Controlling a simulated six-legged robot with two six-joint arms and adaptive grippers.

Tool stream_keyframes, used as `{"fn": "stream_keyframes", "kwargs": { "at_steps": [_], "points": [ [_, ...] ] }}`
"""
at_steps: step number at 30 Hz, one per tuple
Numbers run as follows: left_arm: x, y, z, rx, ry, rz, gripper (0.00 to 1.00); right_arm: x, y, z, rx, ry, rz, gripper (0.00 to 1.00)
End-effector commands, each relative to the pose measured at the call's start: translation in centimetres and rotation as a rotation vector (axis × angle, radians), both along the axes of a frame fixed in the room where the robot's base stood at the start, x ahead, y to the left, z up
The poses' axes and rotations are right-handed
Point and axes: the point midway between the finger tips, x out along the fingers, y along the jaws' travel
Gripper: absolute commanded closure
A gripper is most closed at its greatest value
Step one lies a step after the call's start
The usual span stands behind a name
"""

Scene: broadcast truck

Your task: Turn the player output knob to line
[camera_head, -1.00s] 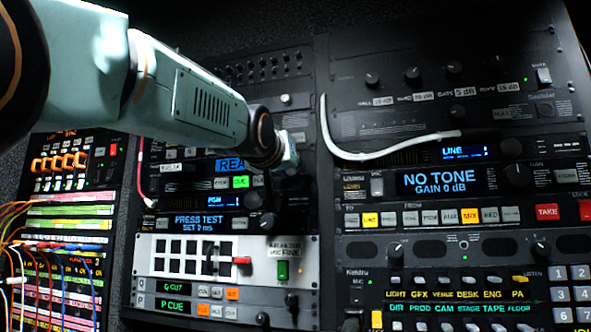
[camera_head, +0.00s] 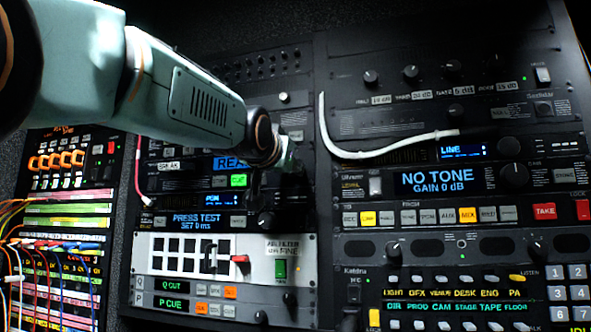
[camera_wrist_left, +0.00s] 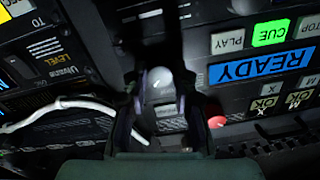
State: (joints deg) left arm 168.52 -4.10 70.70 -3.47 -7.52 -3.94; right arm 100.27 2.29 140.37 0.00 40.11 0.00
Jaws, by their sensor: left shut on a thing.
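The player unit carries a blue READY display (camera_wrist_left: 262,66) with a lit green CUE button (camera_wrist_left: 273,33); in the head view the display (camera_head: 231,163) is partly covered by my left gripper (camera_head: 284,165). In the left wrist view a light grey round knob (camera_wrist_left: 159,80) with a pale pointer mark sits between the fingers of my left gripper (camera_wrist_left: 160,95). The fingers are shut on this knob. In the head view the gripper hides the knob. The label under its pointer is too small to read. My right gripper is in neither view.
A white cable (camera_head: 388,150) hangs across the right rack. Above the NO TONE display (camera_head: 436,179) another display reads LINE (camera_head: 464,149). A red-tipped lever (camera_head: 240,258) and a dark knob (camera_head: 266,221) sit below my gripper. Patch cables (camera_head: 55,246) fill the lower left.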

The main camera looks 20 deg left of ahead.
Motion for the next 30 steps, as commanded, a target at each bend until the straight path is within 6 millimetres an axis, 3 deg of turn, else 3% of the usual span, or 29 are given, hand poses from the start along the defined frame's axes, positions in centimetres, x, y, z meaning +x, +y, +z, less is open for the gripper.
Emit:
{"fn": "stream_keyframes", "kwargs": {
  "at_steps": [1,3,4,11,23,30],
  "points": [
    [0.2,0.0,-0.9,0.000,0.021,0.001,1.00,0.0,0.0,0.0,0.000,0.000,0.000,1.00],
    [0.2,0.0,-0.9,0.000,0.021,0.001,1.00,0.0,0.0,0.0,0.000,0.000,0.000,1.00],
    [0.2,0.0,-0.9,-0.001,0.021,0.001,0.71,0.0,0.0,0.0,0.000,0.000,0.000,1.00],
    [0.1,0.0,-0.5,-0.001,0.013,0.001,0.51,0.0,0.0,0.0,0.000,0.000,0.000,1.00],
    [0.1,0.0,0.2,-0.002,0.006,0.001,0.50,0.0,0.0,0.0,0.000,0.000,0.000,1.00],
    [0.1,0.0,3.1,-0.003,0.005,0.001,0.50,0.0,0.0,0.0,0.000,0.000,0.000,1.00]
  ]
}}
